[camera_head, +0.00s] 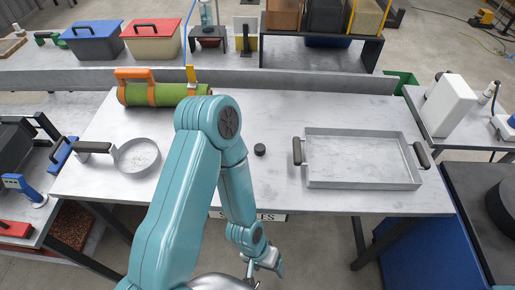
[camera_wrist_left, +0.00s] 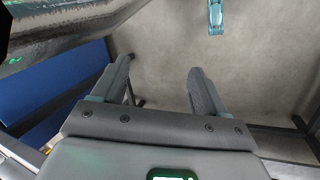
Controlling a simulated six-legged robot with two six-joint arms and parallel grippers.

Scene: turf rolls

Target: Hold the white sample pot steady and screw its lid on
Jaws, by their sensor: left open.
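A small dark round piece (camera_head: 260,149), which may be the lid, lies on the grey table (camera_head: 270,185) near its middle, just right of my arm. I cannot make out a white sample pot on the table; my arm hides part of the tabletop. My left gripper (camera_head: 265,262) hangs low in front of the table's front edge, apart from the dark piece. In the left wrist view, my left gripper (camera_wrist_left: 158,85) has its fingers wide apart with nothing between them, over bare floor. My right gripper does not show in the head view.
A green turf roll (camera_head: 165,94) with orange straps lies at the back left. A round pan (camera_head: 137,156) stands at the left and a shallow metal tray (camera_head: 362,160) at the right. A white container (camera_head: 450,105) is on the right side table. The front middle tabletop is clear.

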